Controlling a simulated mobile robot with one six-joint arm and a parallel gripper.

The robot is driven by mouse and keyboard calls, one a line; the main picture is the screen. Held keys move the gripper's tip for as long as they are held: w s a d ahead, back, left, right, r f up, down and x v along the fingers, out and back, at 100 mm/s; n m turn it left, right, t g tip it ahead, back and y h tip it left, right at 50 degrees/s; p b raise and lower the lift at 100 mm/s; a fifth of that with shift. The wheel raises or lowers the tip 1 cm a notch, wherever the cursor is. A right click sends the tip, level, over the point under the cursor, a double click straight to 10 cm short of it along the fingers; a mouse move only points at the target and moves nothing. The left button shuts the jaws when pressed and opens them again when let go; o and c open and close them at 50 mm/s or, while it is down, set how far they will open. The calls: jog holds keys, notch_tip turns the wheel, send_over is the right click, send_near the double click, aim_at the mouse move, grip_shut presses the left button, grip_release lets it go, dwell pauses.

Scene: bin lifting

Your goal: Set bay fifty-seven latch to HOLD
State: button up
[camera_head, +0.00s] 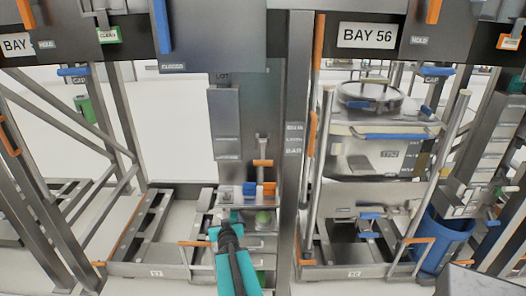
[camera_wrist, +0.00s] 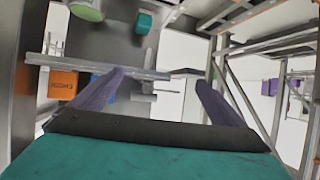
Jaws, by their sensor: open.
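The frame marked 57 (camera_head: 156,273) stands low at the left centre of the head view. On its right side is a small control panel (camera_head: 262,222) with a blue block (camera_head: 249,188), an orange block (camera_head: 268,189) and a green round part (camera_head: 263,217). I cannot tell which part is the latch, or its setting. My gripper (camera_head: 226,232) is in front of this panel. In the wrist view my gripper (camera_wrist: 158,100) is open, with nothing between its fingers. An orange labelled block (camera_wrist: 62,85) lies left of the fingers, and a green disc (camera_wrist: 88,10) is farther up.
Bay 56's sign (camera_head: 366,36) hangs at the right, above a metal vessel (camera_head: 380,155) in its frame. A blue bin (camera_head: 445,240) stands at lower right. A grey post (camera_head: 294,130) separates the bays. Sloping frame bars (camera_head: 60,190) fill the left.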

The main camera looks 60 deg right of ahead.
jog(key=s+d+r+m+h+p, duration=0.1)
jog(key=s+d+r+h+p, duration=0.2)
jog(key=d+r, duration=0.55)
jog(key=m+h, duration=0.2)
jog(key=h, duration=0.1)
send_near(262, 165)
jog(key=p+x, duration=0.1)
jog(key=x, duration=0.2)
jog(key=shift+d+r, duration=0.15)
jog(key=shift+d, duration=0.25)
jog(key=shift+w+b, duration=0.3)
jog(key=shift+b, duration=0.25)
jog(key=shift+d+b, duration=0.2)
jog(key=shift+b, duration=0.3)
